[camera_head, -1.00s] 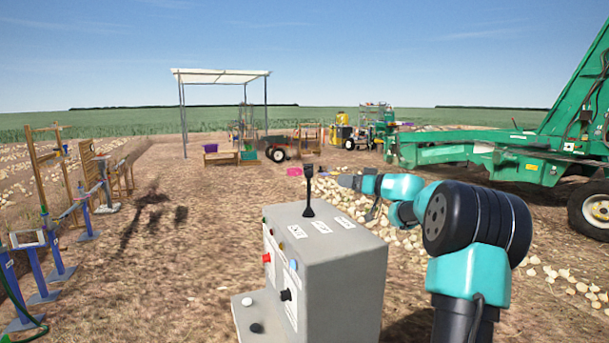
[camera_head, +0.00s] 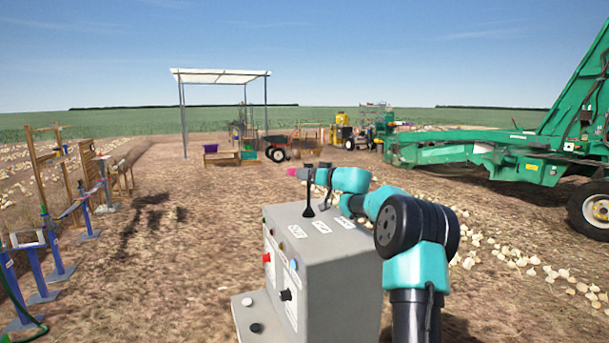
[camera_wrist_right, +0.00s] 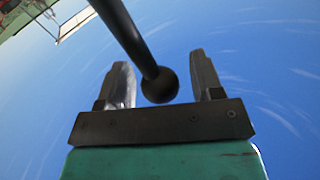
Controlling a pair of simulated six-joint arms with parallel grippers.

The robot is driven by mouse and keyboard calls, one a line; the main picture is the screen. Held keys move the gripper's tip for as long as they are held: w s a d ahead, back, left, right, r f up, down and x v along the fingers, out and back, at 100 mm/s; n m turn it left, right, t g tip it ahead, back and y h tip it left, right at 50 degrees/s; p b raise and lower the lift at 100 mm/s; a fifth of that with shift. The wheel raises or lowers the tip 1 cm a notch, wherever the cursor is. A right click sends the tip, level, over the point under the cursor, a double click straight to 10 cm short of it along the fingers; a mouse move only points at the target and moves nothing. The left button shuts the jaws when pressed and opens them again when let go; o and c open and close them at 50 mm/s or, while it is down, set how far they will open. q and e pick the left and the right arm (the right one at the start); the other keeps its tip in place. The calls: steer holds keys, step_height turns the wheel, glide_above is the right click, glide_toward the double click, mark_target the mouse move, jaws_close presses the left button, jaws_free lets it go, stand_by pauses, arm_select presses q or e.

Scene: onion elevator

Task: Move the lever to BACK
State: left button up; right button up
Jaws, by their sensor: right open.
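The black lever (camera_head: 308,208) stands up from the top of the grey control box (camera_head: 340,275) in the head view. Its upper end is hidden there behind my right gripper (camera_head: 307,174), which reaches in from the right at the height of the lever's top. In the right wrist view the lever's dark rod (camera_wrist_right: 130,35) comes down from the top edge and ends in a round base or knob between the two fingers of my open right gripper (camera_wrist_right: 162,85). Gaps show on both sides of it. My left gripper is not in view.
The box carries white labels, a red button (camera_head: 266,257) and a black knob (camera_head: 286,295). Onions (camera_head: 530,265) lie on the ground to the right. A green machine (camera_head: 480,150) stands behind at right. Blue-legged stands (camera_head: 35,270) are at left.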

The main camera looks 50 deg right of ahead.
steer(key=shift+w+a, duration=0.1)
steer(key=shift+w, duration=0.5)
jaws_close()
